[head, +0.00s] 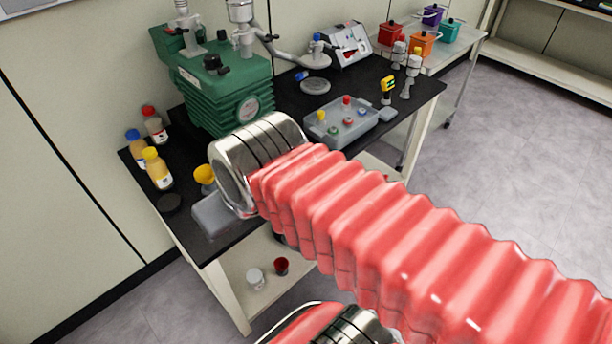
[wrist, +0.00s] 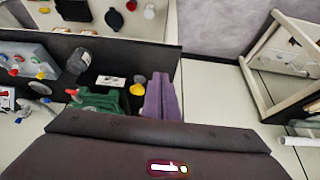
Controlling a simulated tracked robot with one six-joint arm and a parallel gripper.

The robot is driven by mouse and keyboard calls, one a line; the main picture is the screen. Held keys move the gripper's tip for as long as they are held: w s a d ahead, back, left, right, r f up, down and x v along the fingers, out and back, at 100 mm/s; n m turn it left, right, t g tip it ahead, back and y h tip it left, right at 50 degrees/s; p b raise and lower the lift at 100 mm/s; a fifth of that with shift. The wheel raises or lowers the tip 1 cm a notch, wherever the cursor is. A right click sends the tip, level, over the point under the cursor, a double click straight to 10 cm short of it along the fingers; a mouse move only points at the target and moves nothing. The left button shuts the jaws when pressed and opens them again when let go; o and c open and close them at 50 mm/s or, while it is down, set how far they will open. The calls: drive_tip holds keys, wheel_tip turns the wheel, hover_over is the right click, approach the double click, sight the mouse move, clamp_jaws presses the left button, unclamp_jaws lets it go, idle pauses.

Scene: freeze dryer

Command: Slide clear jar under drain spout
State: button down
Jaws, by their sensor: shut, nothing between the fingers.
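A small clear jar (head: 256,278) stands on the pale lower shelf in the head view, beside a dark red jar (head: 281,266). A whitish round thing (wrist: 149,11) at the top of the wrist view looks like the same clear jar. The green ribbed freeze dryer (head: 232,95) stands on the black tabletop. I cannot make out its drain spout. My gripper (wrist: 160,80) shows in the wrist view as purple fingers, shut and empty, apart from the jar. In the head view it is hidden behind my red ribbed arm.
Several capped bottles (head: 157,168) stand left of the dryer, with a yellow funnel (head: 204,175) and a grey block (head: 212,213) near the front corner. A grey tray (head: 341,127) of small vials lies to the right. The floor (head: 520,150) at the right is clear.

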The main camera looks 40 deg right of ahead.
drive_tip(key=w+d+f+m+g+y, duration=0.1)
drive_tip(key=w+d+f+m+y, duration=0.1)
drive_tip(key=f+m+y, duration=0.5)
drive_tip(key=w+d+f+m+y, duration=0.2)
drive_tip(key=d+f+m+y, duration=0.15)
drive_tip(key=f+m, duration=0.45)
drive_tip(key=d+f+m+t+h, duration=0.3)
drive_tip(key=d+m+t, duration=0.1)
drive_tip(key=d+m, duration=0.3)
drive_tip(key=s+d+f+m+t+h, duration=0.1)
drive_tip(key=d+f+m+t+h, duration=0.3)
drive_tip(key=d+m, duration=0.3)
drive_tip(key=s+d+f+m+t+h, duration=0.1)
drive_tip(key=d+f+m+t+h, duration=0.2)
drive_tip(key=d, duration=0.8)
drive_tip(key=m+t, duration=0.2)
drive_tip(key=m, duration=0.2)
drive_tip(key=shift+s+d+f, duration=0.15)
drive_tip(key=shift+s+d, duration=0.05)
drive_tip(key=shift+s, duration=0.05)
drive_tip(key=shift+w+h, duration=0.1)
drive_tip(key=shift+h, duration=0.15)
drive_tip(key=shift+w, duration=6.9)
